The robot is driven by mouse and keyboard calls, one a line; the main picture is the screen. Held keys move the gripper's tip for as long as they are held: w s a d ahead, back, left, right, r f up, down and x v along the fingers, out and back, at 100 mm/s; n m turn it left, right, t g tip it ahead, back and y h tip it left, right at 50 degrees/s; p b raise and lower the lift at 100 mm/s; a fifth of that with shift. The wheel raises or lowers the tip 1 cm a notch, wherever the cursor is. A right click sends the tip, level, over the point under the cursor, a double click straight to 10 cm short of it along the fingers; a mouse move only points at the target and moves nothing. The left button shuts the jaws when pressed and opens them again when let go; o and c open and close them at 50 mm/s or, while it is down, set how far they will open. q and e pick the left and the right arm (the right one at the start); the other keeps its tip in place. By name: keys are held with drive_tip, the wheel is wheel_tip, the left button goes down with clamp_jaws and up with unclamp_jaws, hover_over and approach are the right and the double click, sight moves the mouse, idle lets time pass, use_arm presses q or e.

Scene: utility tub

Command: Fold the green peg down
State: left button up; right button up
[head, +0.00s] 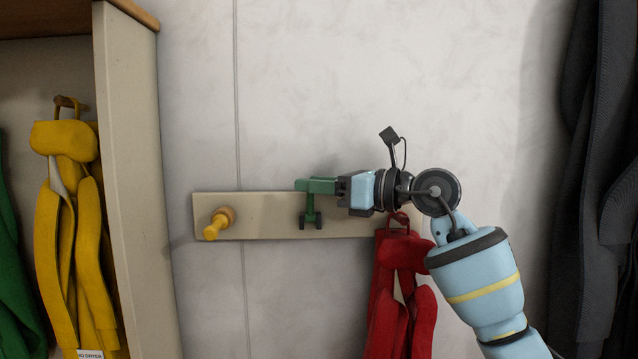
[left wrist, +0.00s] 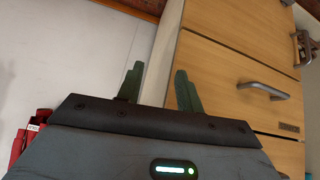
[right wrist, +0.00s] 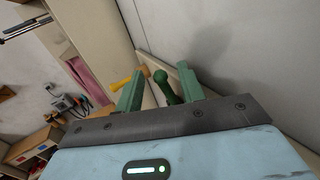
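The green peg (head: 311,205) is on the pale peg board, with a dark bracket at its foot. In the head view it rises from the bracket, and its upper part is hidden behind the fingers of my right gripper (head: 317,186). In the right wrist view the green peg (right wrist: 168,88), with a rounded knob, shows between the two spread green fingers of my right gripper (right wrist: 160,88), with gaps beside it. I cannot tell whether a finger touches it. My left gripper (left wrist: 157,85) is open and empty, and is outside the head view.
The peg board (head: 262,226) also bears a yellow peg (head: 217,224) at left and a hanging red garment (head: 403,255) at right. A cubby panel (head: 135,160) stands left, with a yellow garment (head: 65,220). Wooden drawers (left wrist: 235,75) are near my left gripper.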

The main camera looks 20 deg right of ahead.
clamp_jaws()
use_arm(q)
drive_tip(key=shift+a, duration=0.1)
